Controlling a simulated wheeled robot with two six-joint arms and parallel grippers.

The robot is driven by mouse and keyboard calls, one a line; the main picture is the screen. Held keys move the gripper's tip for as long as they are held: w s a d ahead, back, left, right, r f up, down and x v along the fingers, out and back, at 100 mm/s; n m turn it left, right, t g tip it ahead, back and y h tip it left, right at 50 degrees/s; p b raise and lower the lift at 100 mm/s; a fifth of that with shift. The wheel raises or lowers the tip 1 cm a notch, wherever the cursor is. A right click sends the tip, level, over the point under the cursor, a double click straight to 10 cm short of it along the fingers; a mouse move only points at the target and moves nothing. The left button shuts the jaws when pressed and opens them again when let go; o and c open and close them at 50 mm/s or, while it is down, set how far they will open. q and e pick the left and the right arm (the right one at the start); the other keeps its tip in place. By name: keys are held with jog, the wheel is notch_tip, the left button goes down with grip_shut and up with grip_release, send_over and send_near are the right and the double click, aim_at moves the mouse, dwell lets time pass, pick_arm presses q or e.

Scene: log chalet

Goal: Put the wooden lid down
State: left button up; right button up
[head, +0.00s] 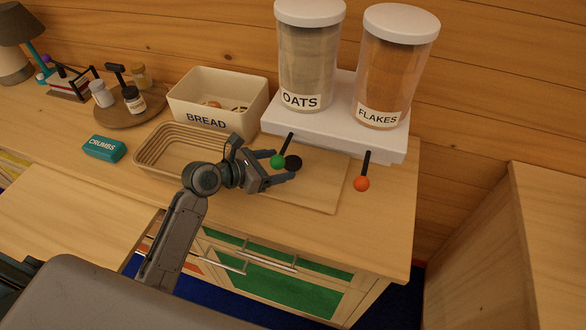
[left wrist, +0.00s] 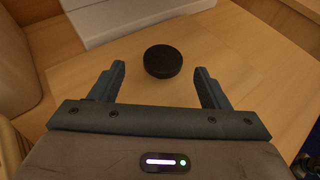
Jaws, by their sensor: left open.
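The wooden lid (head: 312,190) is a thin pale board lying flat on the counter, right of the wicker basket. Its round black knob (head: 293,162) stands up from it. My left gripper (head: 286,167) is open at the knob, its fingers low over the lid. In the left wrist view the lid (left wrist: 140,92) shows below the open left gripper (left wrist: 162,78). The knob (left wrist: 162,61) sits between and slightly beyond the fingertips, apart from both. My right gripper is not in view.
The open bread box (head: 205,119) holds some bread. The wicker basket (head: 148,180) looks empty. The white dispenser stand (head: 330,130) carries oats and flakes canisters. Its green-ended lever (head: 277,161) and orange-ended lever (head: 361,184) project close to the lid. A teal crumbs box (head: 104,149) lies left.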

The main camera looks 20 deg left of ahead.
aim_at(289, 163)
pick_arm(q)
jog(key=shift+w+d+f, duration=0.15)
jog(key=shift+w+d, duration=0.1)
jog(key=shift+w, duration=0.1)
jog(key=p+x, duration=0.1)
jog(key=x, duration=0.3)
jog(key=shift+s+d, duration=0.1)
jog(key=shift+d, duration=0.15)
jog(key=shift+w+d+f, duration=0.2)
jog(key=shift+w, duration=0.1)
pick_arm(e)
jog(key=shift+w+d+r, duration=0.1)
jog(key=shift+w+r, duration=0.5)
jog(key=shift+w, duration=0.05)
pick_arm(q)
jog(key=shift+s+a, duration=0.1)
jog(key=shift+c, duration=0.2)
jog(key=c, duration=0.4)
grip_shut()
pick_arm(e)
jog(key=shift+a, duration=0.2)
pick_arm(q)
jog(key=shift+r, duration=0.1)
